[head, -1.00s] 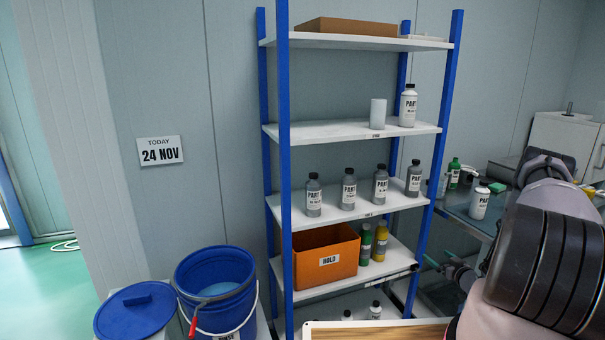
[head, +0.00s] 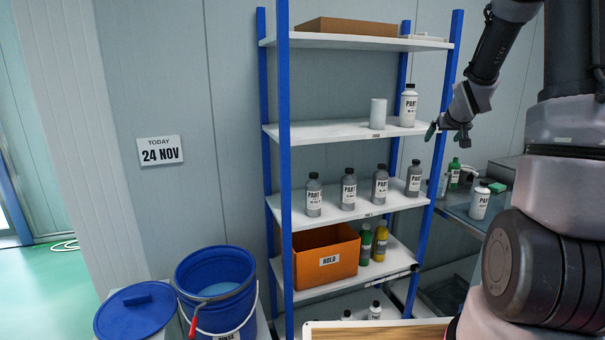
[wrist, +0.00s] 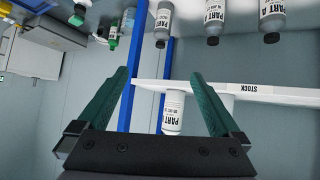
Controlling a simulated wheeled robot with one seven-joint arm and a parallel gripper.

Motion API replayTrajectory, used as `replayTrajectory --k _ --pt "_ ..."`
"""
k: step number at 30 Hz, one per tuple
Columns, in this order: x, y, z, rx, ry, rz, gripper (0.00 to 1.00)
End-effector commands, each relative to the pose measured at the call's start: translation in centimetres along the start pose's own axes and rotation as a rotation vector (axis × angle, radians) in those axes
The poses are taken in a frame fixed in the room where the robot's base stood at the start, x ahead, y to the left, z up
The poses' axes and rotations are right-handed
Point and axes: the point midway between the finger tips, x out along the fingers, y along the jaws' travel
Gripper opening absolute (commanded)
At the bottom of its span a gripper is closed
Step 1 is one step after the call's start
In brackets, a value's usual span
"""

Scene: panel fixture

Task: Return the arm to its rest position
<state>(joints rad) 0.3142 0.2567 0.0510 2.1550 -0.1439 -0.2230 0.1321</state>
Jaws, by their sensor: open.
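My gripper (head: 448,133) is raised at the right of the shelf rack in the head view, near the right blue post at the height of the second shelf from the top. In the wrist view my gripper (wrist: 160,108) shows two green fingers spread apart with nothing held between them. Beyond the fingers, a white PART bottle (wrist: 173,113) appears upside down against the shelf marked STOCK (wrist: 270,90). The same white bottle (head: 408,106) stands upright on that shelf in the head view. My arm comes down from the upper right.
The blue-post rack (head: 285,150) holds several bottles and an orange HOLD bin (head: 327,270). A blue bucket (head: 217,310) and its lid (head: 136,312) are at lower left. A side table (head: 462,205) at right carries a white bottle (head: 480,203) and a green bottle (head: 454,176).

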Motion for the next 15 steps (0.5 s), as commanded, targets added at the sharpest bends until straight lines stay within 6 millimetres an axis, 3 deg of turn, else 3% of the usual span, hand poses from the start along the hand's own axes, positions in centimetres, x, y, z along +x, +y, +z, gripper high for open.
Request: replayTrajectory --k 1,8,15 --pt "-3.0 -0.9 -0.8 0.018 -0.009 0.001 1.0" --pt "-14.6 -4.6 -0.1 0.126 -0.101 -0.021 1.0" --pt "-26.3 -8.5 4.2 0.243 -0.209 -0.101 1.0"
